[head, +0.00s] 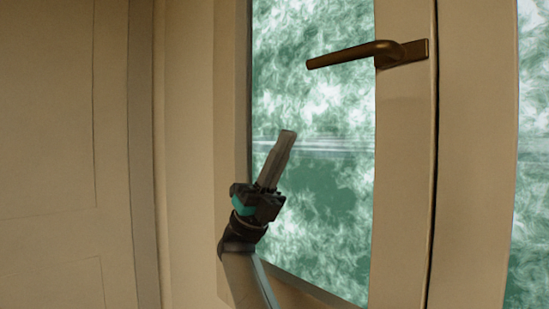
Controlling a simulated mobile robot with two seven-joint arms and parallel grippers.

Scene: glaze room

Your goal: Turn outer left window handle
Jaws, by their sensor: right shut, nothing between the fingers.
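A dark bronze window handle (352,54) is mounted on the window's cream frame at the upper right. Its lever lies nearly level and points left across the glass. My right gripper (288,133) is in front of the lower left part of the pane, below and left of the lever's free end. Its fingers are together, point up, and hold nothing. It is clearly apart from the handle in the picture. My left gripper is not in view.
The window pane (320,205) shows a blurred green and white pattern. A cream upright (402,190) borders it on the right, with another pane beyond (530,170). A plain panelled wall (60,150) fills the left side. No loose objects show.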

